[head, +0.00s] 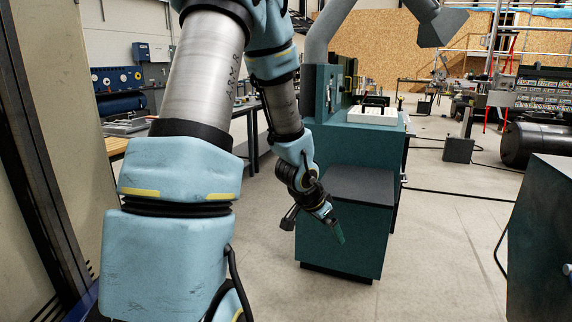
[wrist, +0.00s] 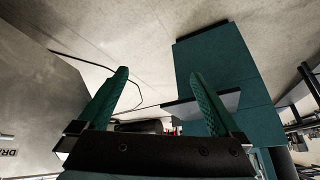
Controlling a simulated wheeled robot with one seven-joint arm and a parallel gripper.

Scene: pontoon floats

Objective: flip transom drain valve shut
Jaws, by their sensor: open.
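My gripper (head: 338,233) hangs in front of the teal cabinet, pointing down and to the right. In the wrist view its two green fingers (wrist: 158,76) are spread wide with nothing between them. I cannot make out a transom drain valve for certain in either view. Small fittings show on the upright teal panel (head: 318,95) behind the cabinet top, too small to identify.
The teal cabinet (head: 340,245) has a dark grey top (head: 360,184) and a white tray (head: 372,117) behind it. It also shows in the wrist view (wrist: 215,65). A dark teal box (head: 540,245) stands at the right. The floor (head: 440,240) between is clear except for cables.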

